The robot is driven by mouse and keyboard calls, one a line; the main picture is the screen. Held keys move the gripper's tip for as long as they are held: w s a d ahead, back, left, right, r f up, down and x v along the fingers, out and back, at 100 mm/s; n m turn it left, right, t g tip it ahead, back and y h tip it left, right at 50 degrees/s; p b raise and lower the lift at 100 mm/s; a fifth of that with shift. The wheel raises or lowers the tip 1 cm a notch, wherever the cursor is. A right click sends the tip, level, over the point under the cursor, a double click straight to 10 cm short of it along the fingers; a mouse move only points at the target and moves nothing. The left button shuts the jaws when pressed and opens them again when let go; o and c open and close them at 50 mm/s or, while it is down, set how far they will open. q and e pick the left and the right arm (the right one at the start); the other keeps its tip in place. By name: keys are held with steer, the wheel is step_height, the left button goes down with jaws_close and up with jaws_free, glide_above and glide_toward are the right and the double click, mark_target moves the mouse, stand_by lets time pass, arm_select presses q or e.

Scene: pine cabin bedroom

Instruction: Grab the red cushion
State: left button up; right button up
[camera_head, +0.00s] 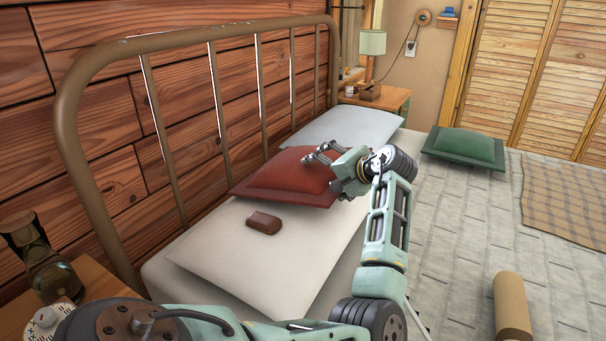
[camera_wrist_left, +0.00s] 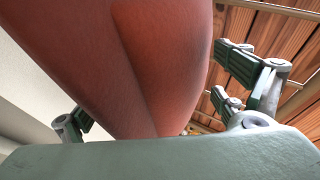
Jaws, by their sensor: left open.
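The red cushion (camera_head: 280,176) lies on the bed by the metal headboard, between two pale pillows. My left gripper (camera_head: 322,172) is at the cushion's right side in the head view, over its edge. It is open. In the left wrist view the red cushion (camera_wrist_left: 150,70) fills the space between the spread fingers (camera_wrist_left: 155,100), with one finger on the left and others on the right. I cannot tell whether the fingers touch it. My gripper hides part of the cushion's right edge in the head view. My right gripper is not in view.
A small brown block (camera_head: 263,223) lies on the near white pillow (camera_head: 225,262). The headboard (camera_head: 72,140) stands behind. A lamp (camera_head: 372,45) stands on a bedside table.

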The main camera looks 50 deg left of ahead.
arm_select(q)
steer(key=shift+d+r, duration=0.1)
steer(key=shift+r, duration=0.05)
steer(key=shift+c, duration=0.3)
steer(key=c, duration=1.3)
steer(key=shift+c, duration=0.6)
